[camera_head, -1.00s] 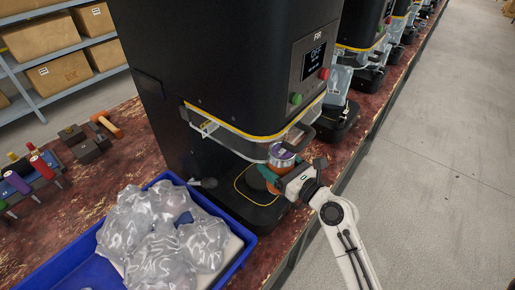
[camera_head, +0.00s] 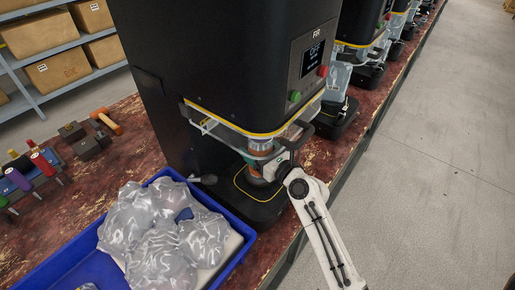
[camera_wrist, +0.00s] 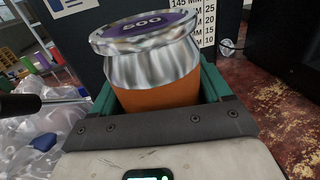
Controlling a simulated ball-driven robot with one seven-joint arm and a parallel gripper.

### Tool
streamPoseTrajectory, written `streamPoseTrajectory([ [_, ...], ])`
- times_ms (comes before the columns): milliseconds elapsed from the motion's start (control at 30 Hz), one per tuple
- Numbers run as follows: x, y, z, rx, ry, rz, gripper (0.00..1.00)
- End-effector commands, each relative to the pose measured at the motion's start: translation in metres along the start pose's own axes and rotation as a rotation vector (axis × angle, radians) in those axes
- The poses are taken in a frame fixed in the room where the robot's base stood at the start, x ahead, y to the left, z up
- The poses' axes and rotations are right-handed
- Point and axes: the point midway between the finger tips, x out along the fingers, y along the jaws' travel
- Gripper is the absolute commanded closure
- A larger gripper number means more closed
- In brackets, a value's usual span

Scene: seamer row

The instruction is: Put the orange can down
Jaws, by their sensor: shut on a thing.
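The orange can (camera_wrist: 165,96) has a bare silver upper part and a purple lid marked 500. It stands upright between the teal fingers of my gripper (camera_wrist: 160,100), which is shut on it. In the head view my gripper (camera_head: 268,164) is inside the work opening of the near black machine (camera_head: 225,70), under its yellow-edged head. The can (camera_head: 260,146) is partly hidden there by the clear guard and my gripper. I cannot tell whether its bottom touches the machine's base (camera_head: 262,209).
A blue tray (camera_head: 241,262) with clear plastic bags (camera_head: 165,235) stands in front of the machine. More machines line the bench behind. The floor at right is clear.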

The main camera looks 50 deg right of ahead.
Motion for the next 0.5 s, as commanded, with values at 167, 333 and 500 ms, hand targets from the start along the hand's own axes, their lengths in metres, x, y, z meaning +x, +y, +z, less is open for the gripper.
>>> streamPoseTrajectory([
  [167,0.0003,-0.0004,0.0016,0.000,-0.004,-0.001,0.85],
  [333,0.0002,-0.0004,-0.0002,0.000,-0.004,-0.001,0.85],
  [500,-0.0002,-0.0002,-0.0038,0.000,0.000,0.000,0.16],
])
